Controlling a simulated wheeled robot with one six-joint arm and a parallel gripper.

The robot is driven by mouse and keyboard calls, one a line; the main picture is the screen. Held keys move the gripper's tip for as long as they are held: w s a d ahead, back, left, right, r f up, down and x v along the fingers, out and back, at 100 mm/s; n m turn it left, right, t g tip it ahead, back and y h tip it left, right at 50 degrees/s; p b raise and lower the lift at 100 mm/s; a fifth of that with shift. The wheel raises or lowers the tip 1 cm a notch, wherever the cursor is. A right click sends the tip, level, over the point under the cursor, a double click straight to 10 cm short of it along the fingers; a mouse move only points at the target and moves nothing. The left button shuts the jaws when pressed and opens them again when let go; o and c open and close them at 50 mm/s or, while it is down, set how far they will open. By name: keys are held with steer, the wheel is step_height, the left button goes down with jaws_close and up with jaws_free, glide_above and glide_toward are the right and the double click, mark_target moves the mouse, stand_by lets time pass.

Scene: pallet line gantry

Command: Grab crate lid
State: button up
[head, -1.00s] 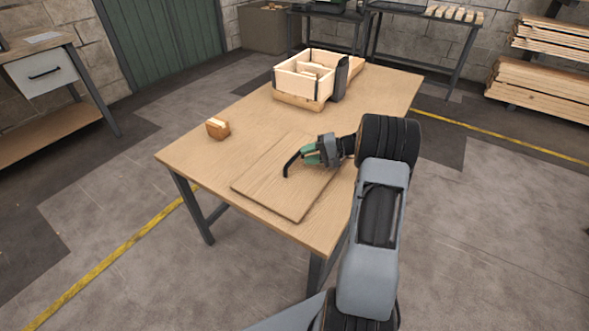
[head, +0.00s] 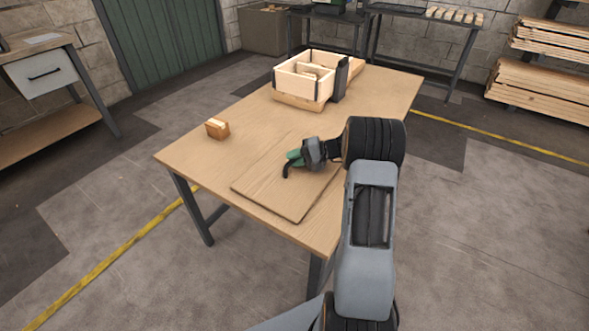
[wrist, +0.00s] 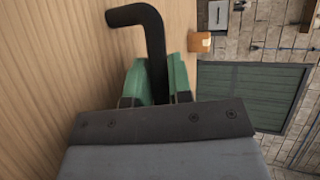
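The crate lid (head: 297,197) is a flat, square wooden board lying on the near end of the table. A bent black handle (head: 285,173) stands on it. In the wrist view the handle (wrist: 155,45) comes up between the green fingers and bends left toward the wood. My gripper (head: 294,160) is low over the lid, and its green fingers (wrist: 157,80) sit close against both sides of the handle, with no clear gap. The rest of the handle is hidden behind the gripper.
An open wooden crate (head: 290,82) with pieces inside stands at the table's far end, beside a dark upright block (head: 340,80). A small wooden block (head: 217,129) lies near the left edge. The table (head: 245,122) is clear between them.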

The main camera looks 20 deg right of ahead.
jaws_close()
steer(key=shift+r, duration=0.45)
step_height(320, 180, up, 2)
steer(key=shift+r+p, duration=0.1)
steer(key=shift+p, duration=0.3)
steer(key=w+d+r+p, duration=0.2)
steer(key=w+r+p, duration=0.1)
steer(key=w+r, duration=0.7)
steer(key=shift+w, duration=1.8)
